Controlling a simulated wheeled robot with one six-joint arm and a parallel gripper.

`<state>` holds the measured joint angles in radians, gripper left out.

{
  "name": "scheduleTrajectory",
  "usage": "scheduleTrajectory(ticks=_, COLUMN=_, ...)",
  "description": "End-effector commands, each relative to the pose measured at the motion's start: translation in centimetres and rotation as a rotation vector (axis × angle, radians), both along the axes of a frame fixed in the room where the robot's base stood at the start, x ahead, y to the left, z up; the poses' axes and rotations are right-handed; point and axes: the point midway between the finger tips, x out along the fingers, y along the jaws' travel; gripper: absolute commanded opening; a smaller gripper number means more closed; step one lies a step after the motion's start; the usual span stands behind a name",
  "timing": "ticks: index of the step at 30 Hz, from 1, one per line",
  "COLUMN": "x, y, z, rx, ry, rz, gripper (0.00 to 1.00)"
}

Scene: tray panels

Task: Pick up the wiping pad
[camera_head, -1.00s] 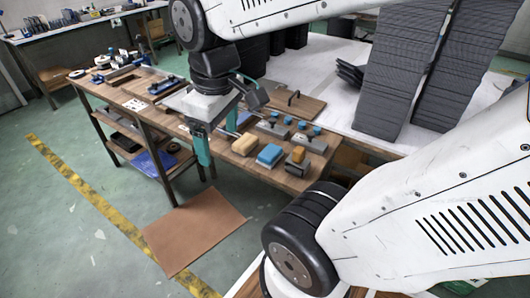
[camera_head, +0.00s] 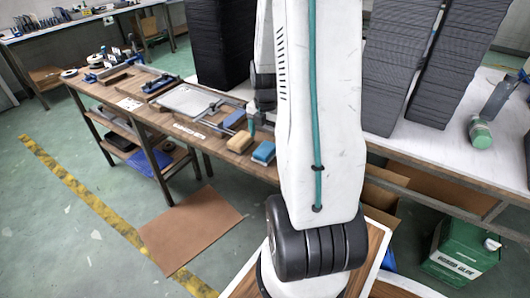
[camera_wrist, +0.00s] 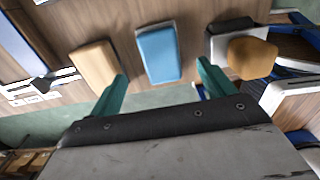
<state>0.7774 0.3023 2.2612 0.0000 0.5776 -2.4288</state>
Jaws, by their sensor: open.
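A blue pad-like block (camera_wrist: 159,52) with a pale edge lies on the wooden bench in the wrist view. It also shows in the head view (camera_head: 263,153), just left of my arm. A tan sponge-like block (camera_wrist: 95,65) lies to its left, also seen in the head view (camera_head: 239,142). A grey holder with an orange-tan block (camera_wrist: 252,52) stands to its right. Which of these is the wiping pad is not marked. My gripper (camera_wrist: 163,69) is open and empty, its teal fingers apart, with the blue block ahead between them. In the head view my arm hides most of it.
A metal tray panel (camera_head: 187,101) and small tools lie on the bench further left. Stacks of black panels (camera_head: 397,65) stand on the white table at the right. A green box (camera_head: 462,250) and a brown sheet (camera_head: 190,228) are on the floor.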

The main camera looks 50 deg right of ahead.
Motion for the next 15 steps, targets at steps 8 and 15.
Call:
scheduleTrajectory(ticks=8, x=-0.2, y=0.2, z=-3.7, rx=0.003, ry=0.003, rz=-0.001, gripper=0.82)
scheduleTrajectory(ticks=15, x=-0.1, y=0.2, z=-6.2, rx=0.001, ry=0.001, rz=-0.002, gripper=0.82)
